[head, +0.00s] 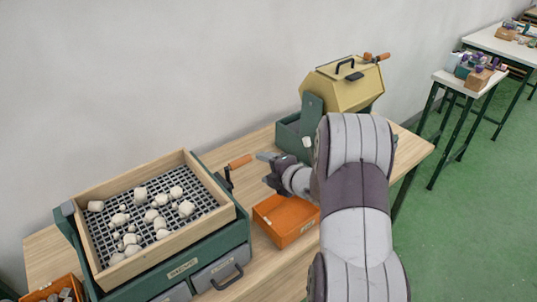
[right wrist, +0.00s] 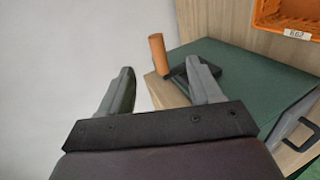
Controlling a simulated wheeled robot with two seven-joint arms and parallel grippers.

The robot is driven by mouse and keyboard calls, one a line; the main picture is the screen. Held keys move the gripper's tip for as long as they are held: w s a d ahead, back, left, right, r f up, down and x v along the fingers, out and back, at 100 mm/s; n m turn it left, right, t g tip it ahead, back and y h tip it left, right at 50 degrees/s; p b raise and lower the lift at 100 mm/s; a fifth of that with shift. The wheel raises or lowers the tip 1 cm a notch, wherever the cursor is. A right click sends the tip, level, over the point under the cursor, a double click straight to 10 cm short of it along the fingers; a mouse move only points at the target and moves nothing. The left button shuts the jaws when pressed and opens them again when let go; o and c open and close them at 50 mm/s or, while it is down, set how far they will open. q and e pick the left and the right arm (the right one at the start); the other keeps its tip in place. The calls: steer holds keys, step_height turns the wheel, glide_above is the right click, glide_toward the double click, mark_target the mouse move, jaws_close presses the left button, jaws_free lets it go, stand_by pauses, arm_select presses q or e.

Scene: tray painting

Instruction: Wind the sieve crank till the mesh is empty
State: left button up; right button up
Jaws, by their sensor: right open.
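The sieve (head: 150,225) is a wooden-framed tray on a green box at the left in the head view. Several pale lumps (head: 152,216) lie on its grid mesh (head: 190,190). Its crank has an orange handle (head: 240,161) on the right side of the box; in the right wrist view the upright handle (right wrist: 158,54) shows between and beyond the fingers. My right gripper (head: 262,168) is open and empty, just right of the handle and apart from it; its fingers (right wrist: 160,88) also show in the wrist view. My left gripper is not in view.
An orange bin (head: 276,233) stands below my right gripper. A yellow drum (head: 340,92) with its own orange-handled crank stands behind, on a green base. Drawers with handles front the sieve box. Another orange bin (head: 42,293) with grey lumps is at lower left.

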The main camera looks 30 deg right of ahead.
mark_target(245, 162)
steer(key=b+x, duration=0.1)
steer(key=x, duration=0.2)
steer(key=b+x, duration=0.1)
steer(key=x, duration=0.2)
steer(key=b+x, duration=0.1)
steer(key=x, duration=0.1)
steer(key=shift+w+a+f+b, duration=0.2)
steer(key=shift+w+a+b, duration=0.1)
steer(key=shift+w+a, duration=0.3)
steer(key=shift+w, duration=0.1)
steer(key=shift+w+f+b, duration=0.15)
steer(key=shift+w+b, duration=0.15)
steer(key=shift+w, duration=0.05)
steer(key=shift+w+d+f, duration=0.15)
steer(key=shift+w+f, duration=0.05)
steer(key=shift+w, duration=0.25)
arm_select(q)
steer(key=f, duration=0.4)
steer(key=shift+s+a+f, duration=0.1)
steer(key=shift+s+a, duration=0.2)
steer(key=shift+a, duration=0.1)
arm_select(e)
steer(key=shift+s+r, duration=0.1)
steer(key=shift+r, duration=0.05)
steer(key=shift+c, duration=1.2)
steer(key=c, duration=0.9)
